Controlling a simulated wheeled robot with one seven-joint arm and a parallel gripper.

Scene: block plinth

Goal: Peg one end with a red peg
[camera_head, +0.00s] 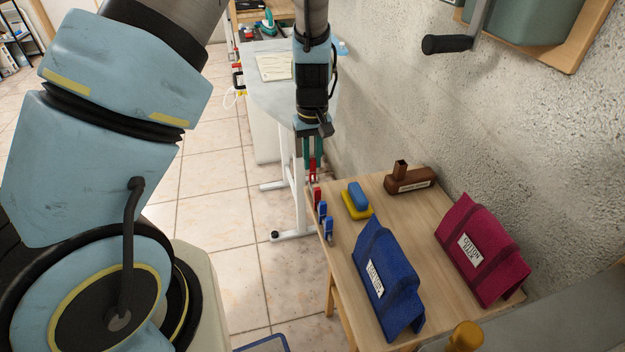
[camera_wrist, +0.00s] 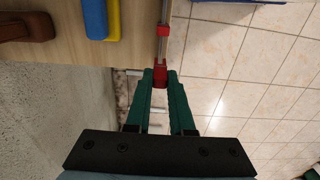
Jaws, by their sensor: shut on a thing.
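My gripper (camera_head: 312,158) points down just past the far left corner of the small wooden table, its green fingers shut on a red peg (camera_head: 312,172). In the wrist view the red peg (camera_wrist: 160,73) sits between the fingertips, beside the table edge. A second red peg (camera_head: 317,194) stands at the table's left edge, with blue pegs (camera_head: 322,210) in line nearer.
A blue-and-yellow block (camera_head: 356,200) and a brown block-like object (camera_head: 410,180) lie at the table's back. A rough wall (camera_head: 390,100) borders the right side. A white-legged table (camera_head: 300,190) stands behind. Tiled floor at left is open.

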